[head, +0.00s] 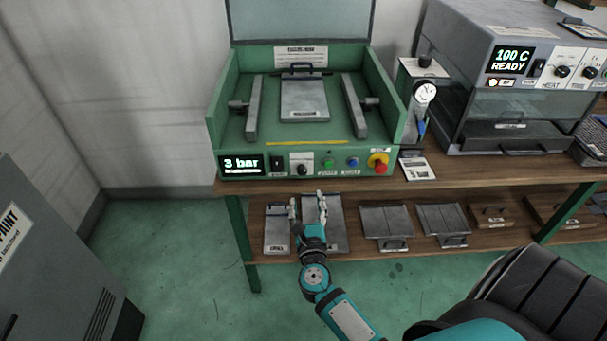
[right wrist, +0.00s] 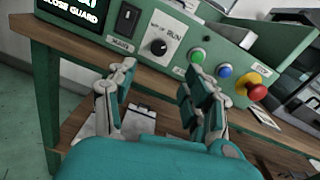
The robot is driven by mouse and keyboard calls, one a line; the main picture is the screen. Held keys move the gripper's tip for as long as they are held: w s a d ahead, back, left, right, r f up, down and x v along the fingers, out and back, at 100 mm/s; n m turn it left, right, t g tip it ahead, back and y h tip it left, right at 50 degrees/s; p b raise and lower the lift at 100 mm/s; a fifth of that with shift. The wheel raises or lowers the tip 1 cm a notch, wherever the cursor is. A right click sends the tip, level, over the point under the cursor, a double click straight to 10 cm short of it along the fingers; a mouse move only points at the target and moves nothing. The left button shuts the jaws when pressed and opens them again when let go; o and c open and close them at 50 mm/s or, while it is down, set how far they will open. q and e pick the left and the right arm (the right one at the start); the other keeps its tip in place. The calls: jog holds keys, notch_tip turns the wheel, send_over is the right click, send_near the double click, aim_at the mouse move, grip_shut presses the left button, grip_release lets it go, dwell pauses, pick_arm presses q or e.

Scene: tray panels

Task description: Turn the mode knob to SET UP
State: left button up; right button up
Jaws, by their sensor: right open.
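The mode knob (head: 302,169) is a small black knob on a white plate on the green machine's front panel. In the right wrist view the knob (right wrist: 158,47) is larger, with RUN printed at its upper right; the other label is too small to read surely. Its light mark seems to point toward RUN. My right gripper (head: 308,205) is open and empty, below and in front of the panel. In the right wrist view its fingers (right wrist: 160,85) stand apart on either side below the knob, not touching it. My left gripper is not in view.
Beside the knob are a black MAIN switch (right wrist: 126,20), a green button (right wrist: 197,56), a blue button (right wrist: 224,71) and a red emergency button (right wrist: 257,91). The display (head: 241,164) reads 3 bar. The bench edge (head: 450,180) runs below; trays lie on the lower shelf (head: 370,235).

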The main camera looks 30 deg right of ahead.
aim_at(303, 173)
jog(key=x, duration=1)
jog(key=shift+w, duration=0.2)
grip_shut()
